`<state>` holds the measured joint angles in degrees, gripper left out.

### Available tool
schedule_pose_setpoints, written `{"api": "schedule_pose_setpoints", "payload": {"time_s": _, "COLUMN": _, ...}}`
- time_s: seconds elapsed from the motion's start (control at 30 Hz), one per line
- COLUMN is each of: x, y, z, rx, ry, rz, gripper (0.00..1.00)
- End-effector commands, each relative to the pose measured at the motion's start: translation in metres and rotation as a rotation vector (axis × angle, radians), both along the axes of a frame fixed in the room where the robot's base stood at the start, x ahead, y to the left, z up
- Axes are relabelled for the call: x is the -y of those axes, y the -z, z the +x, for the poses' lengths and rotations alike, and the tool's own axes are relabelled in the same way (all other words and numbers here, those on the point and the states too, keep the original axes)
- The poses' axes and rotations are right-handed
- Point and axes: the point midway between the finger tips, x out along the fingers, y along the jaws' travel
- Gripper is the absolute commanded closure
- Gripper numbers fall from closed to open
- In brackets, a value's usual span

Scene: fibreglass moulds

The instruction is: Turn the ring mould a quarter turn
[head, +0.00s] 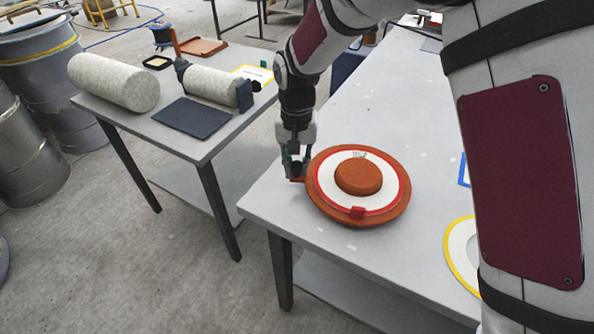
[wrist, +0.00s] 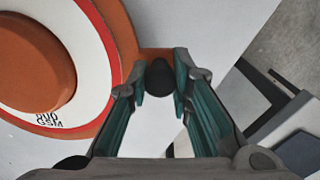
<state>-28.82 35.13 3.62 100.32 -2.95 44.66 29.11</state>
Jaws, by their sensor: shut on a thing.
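The ring mould (head: 343,219) is an orange disc with a raised round hub (head: 358,177), lying flat near the left edge of the near table. In the wrist view, the mould's orange rim (wrist: 122,40) fills the upper left, and printed letters show on the white ring. My gripper (head: 297,173) is at the mould's left side, shut on a dark knob (wrist: 159,78) on the orange handle that sticks out from the rim. The handle is partly hidden by the fingers.
A yellow-edged white ring (head: 458,256) and a blue-edged item (head: 464,171) lie to the right, partly hidden by my arm. A second table (head: 222,137) at the left bears pale rolls and a dark mat (head: 191,116). The near tabletop behind the mould is mostly clear.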

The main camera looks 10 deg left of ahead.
Motion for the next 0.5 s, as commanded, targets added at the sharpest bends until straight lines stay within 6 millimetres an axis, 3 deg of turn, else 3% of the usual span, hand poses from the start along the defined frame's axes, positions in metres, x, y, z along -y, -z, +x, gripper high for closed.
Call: {"api": "schedule_pose_setpoints", "payload": {"time_s": 0.5, "x": 0.001, "y": 0.000, "z": 0.038, "rx": 0.002, "ry": 0.247, "rz": 0.001, "gripper": 1.00}}
